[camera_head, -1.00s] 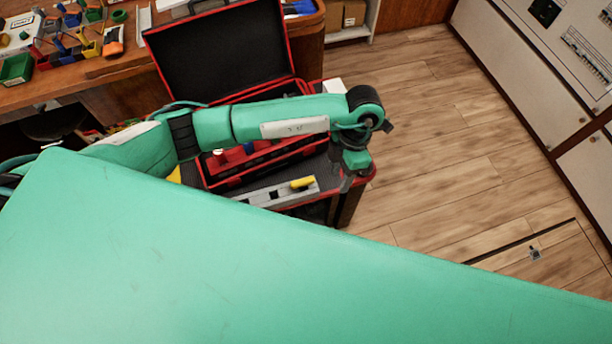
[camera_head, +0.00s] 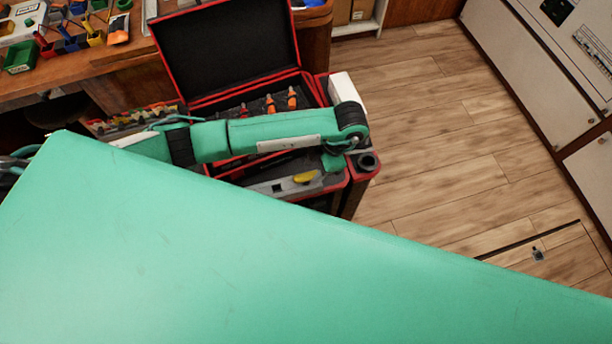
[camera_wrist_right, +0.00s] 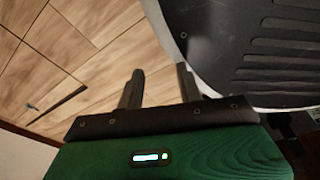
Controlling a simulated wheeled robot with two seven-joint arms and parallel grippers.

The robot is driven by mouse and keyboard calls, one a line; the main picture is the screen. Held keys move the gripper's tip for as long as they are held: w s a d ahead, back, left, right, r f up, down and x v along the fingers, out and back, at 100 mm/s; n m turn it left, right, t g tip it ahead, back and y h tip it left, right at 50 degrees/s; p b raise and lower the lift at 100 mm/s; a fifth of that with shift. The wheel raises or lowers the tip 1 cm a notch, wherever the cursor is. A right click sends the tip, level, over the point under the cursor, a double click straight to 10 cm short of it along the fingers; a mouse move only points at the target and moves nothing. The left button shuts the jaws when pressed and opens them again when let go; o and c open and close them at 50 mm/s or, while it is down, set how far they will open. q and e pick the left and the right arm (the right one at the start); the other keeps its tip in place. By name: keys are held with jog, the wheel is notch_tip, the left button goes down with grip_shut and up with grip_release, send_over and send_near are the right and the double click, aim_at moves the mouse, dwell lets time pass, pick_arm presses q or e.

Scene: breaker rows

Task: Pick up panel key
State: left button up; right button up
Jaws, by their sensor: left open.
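A small yellow piece (camera_head: 305,177), possibly the panel key, sits on a grey strip (camera_head: 270,187) at the front of the red-edged tool case. Its exact shape is too small to tell. My left gripper (camera_head: 333,163) is open, pointing down just right of and above the yellow piece. Its fingertips are small and partly hidden, and I see no grip on the piece. My right gripper (camera_wrist_right: 158,88) shows in the right wrist view with its two fingers apart and nothing between them, away from the case.
The open black case (camera_head: 230,50) with red edges holds orange-handled tools (camera_head: 270,104). My left forearm crosses over it. A wooden workbench (camera_head: 95,68) with coloured bins stands at the left.

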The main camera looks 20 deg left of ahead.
aim_at(306, 175)
pick_arm(q)
jog(key=x, duration=0.4)
jog(key=shift+a+f+p, duration=0.15)
jog(key=shift+a+p, duration=0.2)
jog(key=shift+p, duration=0.05)
jog(key=shift+f, duration=0.2)
jog(key=c, duration=0.9)
grip_shut()
pick_arm(e)
jog(key=shift+s+d, duration=0.2)
jog(key=shift+s, duration=0.45)
jog(key=shift+s, duration=0.1)
